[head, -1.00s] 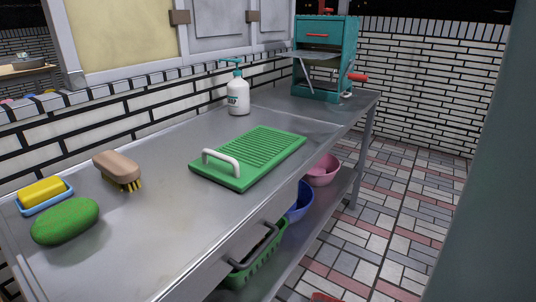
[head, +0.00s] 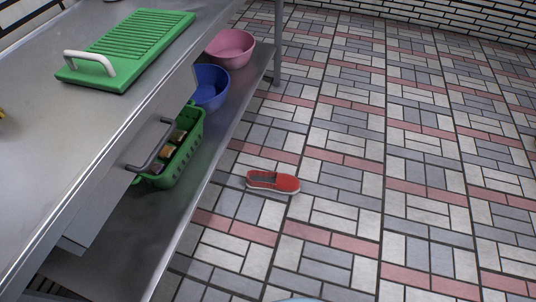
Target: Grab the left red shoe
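One red shoe (head: 273,181) lies on the tiled floor in the head view, to the right of the metal table's lower shelf. It has a pale sole and its toe points right. Its opening faces up, at the left end. No second red shoe shows. Neither of my grippers is in view.
A metal table (head: 95,150) fills the left side, with a green washboard (head: 128,45) on top. Its lower shelf (head: 190,222) holds a green basket (head: 188,150), a blue bowl (head: 210,88) and a pink bowl (head: 231,48). The tiled floor (head: 400,130) is open to the right.

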